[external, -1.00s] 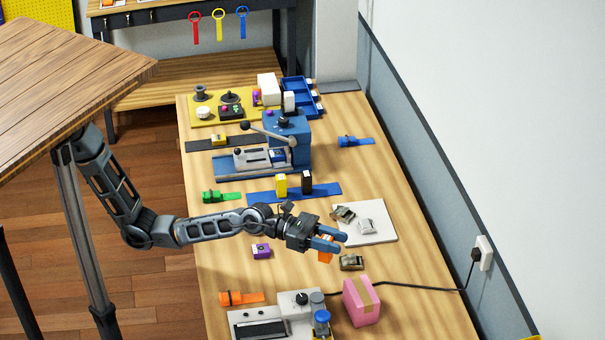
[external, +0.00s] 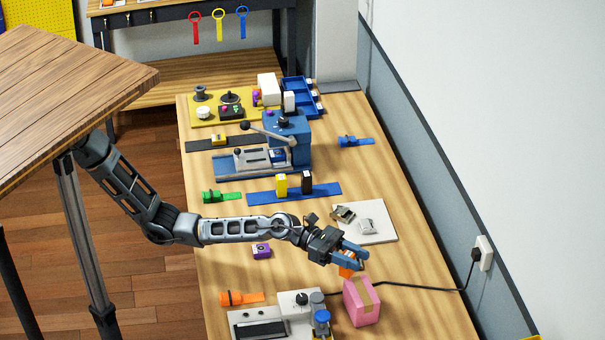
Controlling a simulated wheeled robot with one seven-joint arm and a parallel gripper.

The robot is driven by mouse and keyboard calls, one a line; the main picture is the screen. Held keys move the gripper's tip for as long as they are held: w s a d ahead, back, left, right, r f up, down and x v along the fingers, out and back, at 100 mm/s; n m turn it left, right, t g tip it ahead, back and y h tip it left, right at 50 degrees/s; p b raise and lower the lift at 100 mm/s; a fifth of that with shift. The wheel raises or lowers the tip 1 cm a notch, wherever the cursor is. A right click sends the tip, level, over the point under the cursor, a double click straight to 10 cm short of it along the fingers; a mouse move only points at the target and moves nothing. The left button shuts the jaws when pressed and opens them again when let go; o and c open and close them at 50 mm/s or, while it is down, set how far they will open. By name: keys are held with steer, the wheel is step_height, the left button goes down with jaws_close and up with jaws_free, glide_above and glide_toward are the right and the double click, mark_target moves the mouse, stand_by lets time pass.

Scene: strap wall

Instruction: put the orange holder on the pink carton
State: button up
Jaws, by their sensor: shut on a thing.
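My gripper (external: 354,255) is shut on the orange holder (external: 347,264), a small orange piece showing below and between its blue fingers. The holder is partly hidden by the fingers. The pink carton (external: 354,307) stands on the table with a tan tape strip over its top. My gripper and the holder are just behind the carton in the external view, close above its far edge. I cannot tell whether the holder touches it.
A grey-white machine with a blue knob (external: 322,318) stands left of the carton. A black cable (external: 425,288) runs behind it to the wall socket. Table right of the carton is clear.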

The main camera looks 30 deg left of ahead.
steer(key=shift+w+a+f+b, duration=0.1)
steer(key=shift+w+f+b, duration=0.2)
steer(key=shift+f, duration=0.5)
steer(key=shift+w+f+b, duration=0.25)
steer(key=shift+f, duration=0.6)
steer(key=shift+w+a+f+b, duration=0.1)
steer(key=shift+w+f+b, duration=0.2)
steer(key=shift+f, duration=0.5)
steer(key=shift+f, duration=0.15)
steer(key=o, duration=1.1)
steer(key=shift+a, duration=0.1)
steer(key=a, duration=1.1)
steer(key=shift+a, duration=0.35)
